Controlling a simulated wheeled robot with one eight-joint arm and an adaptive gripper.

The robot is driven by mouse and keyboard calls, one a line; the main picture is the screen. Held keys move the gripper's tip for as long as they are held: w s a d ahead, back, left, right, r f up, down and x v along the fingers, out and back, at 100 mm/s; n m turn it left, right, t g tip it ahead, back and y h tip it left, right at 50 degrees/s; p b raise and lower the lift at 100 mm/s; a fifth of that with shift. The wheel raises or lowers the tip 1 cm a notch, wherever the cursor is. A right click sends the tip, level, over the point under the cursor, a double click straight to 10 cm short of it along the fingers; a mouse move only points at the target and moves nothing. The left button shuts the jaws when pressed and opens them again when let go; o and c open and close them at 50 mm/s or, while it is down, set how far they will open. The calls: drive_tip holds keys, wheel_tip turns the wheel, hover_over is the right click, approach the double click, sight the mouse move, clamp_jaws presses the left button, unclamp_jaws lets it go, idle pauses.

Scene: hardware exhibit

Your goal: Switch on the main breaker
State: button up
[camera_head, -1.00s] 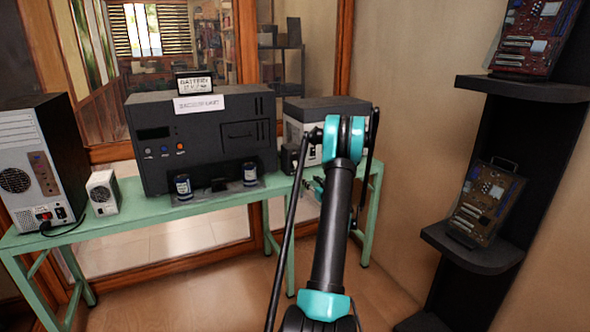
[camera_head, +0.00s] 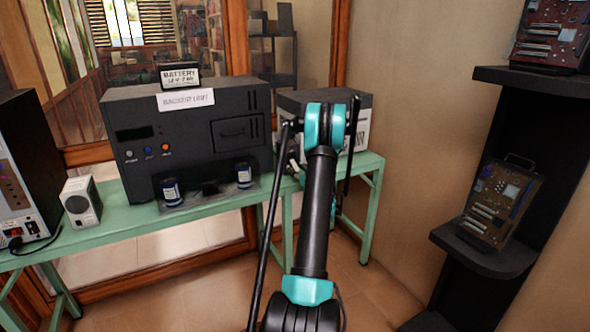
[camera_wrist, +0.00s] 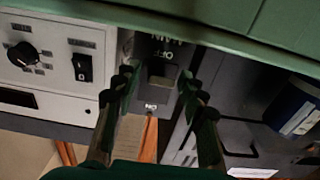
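The main breaker (camera_wrist: 163,68) is a dark grey box in the wrist view, upside down in the picture, with OFF and ON markings and a switch lever (camera_wrist: 160,82) between them. I cannot tell clearly which way the lever sits. My gripper (camera_wrist: 160,105) is open and empty, its dark fingers on either side of the breaker's face. I cannot tell whether either finger touches it. In the head view my arm hides most of the breaker and gripper.
A white panel with a black knob (camera_wrist: 22,54) and rocker switch (camera_wrist: 82,68) adjoins the breaker. A large black backup unit (camera_head: 190,135) stands left of my arm on the green table (camera_head: 130,222). A black shelf (camera_head: 490,250) stands at right. Floor shows in front.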

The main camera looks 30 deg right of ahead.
sight(294, 163)
clamp_jaws()
drive_tip(key=shift+s+r, duration=0.1)
drive_tip(key=shift+r, duration=0.05)
idle(0.4)
drive_tip(key=shift+s+r+g, duration=0.15)
drive_tip(key=shift+r+g, duration=0.3)
drive_tip(key=shift+g, duration=0.65)
drive_tip(key=r+g, duration=0.1)
drive_tip(key=g, duration=0.2)
drive_tip(key=shift+r+g, duration=0.3)
drive_tip(key=shift+r, duration=0.1)
drive_tip(key=g, duration=0.1)
drive_tip(key=r+g, duration=0.1)
drive_tip(key=g, duration=0.1)
drive_tip(key=shift+r, duration=0.3)
drive_tip(key=shift+w+r+g, duration=0.2)
drive_tip(key=shift+r+g, duration=0.1)
drive_tip(key=shift+g, duration=0.5)
drive_tip(key=shift+w+r+g, duration=0.2)
drive_tip(key=shift+r+g, duration=0.1)
drive_tip(key=shift+g, duration=0.5)
